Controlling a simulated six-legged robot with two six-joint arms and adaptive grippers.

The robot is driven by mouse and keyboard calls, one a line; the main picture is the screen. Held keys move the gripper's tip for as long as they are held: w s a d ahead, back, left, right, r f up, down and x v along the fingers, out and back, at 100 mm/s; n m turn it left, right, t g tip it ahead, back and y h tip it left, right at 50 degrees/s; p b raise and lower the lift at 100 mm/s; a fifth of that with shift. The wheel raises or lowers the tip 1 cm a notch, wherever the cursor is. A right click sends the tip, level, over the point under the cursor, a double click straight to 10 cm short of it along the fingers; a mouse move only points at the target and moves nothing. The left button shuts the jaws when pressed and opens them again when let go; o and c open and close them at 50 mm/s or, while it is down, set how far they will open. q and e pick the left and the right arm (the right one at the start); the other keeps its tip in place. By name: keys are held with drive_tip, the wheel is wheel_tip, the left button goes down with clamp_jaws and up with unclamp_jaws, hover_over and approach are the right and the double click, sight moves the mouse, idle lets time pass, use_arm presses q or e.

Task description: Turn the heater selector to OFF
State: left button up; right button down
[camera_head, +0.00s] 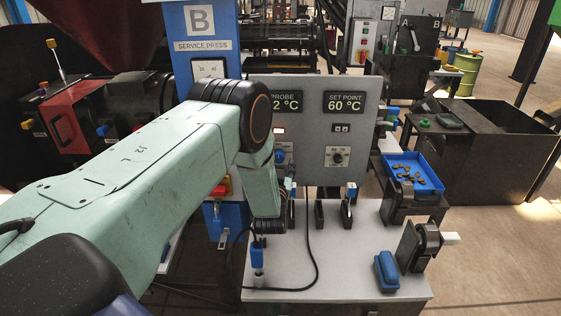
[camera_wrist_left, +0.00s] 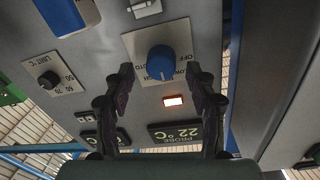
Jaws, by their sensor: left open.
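The heater selector is a blue round knob (camera_wrist_left: 161,60) on a pale square plate in the left wrist view. Lettering on the plate includes OFF, to the right of the knob in that view. A small pale mark shows on the knob's lower edge; I cannot tell which setting it points to. My left gripper (camera_wrist_left: 162,74) is open, its two dark fingers apart on either side of the knob, with no clear contact. In the head view the selector (camera_head: 281,157) is partly hidden by my left arm. My right gripper is not in view.
An amber lamp (camera_wrist_left: 173,101) and a PROBE display (camera_wrist_left: 180,133) reading 22 °C are close to the fingers. A limit dial (camera_wrist_left: 48,80) is on the same panel. In the head view, a blue tray (camera_head: 428,181) and a blue block (camera_head: 386,272) stand to the right.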

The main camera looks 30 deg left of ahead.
use_arm(q)
drive_tip(key=shift+w+a, duration=0.3)
drive_tip(key=shift+w, duration=0.2)
drive_tip(key=shift+a, duration=0.25)
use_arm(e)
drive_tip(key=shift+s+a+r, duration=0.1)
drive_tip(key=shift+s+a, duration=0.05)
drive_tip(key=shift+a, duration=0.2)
use_arm(q)
drive_tip(key=shift+d, duration=0.15)
drive_tip(key=shift+w+d, duration=0.1)
drive_tip(key=shift+d, duration=0.05)
drive_tip(key=c, duration=0.3)
drive_tip(key=shift+a, duration=0.2)
drive_tip(key=c, duration=0.5)
drive_tip(key=shift+d, duration=0.1)
drive_tip(key=c, duration=0.3)
drive_tip(key=shift+c, duration=0.2)
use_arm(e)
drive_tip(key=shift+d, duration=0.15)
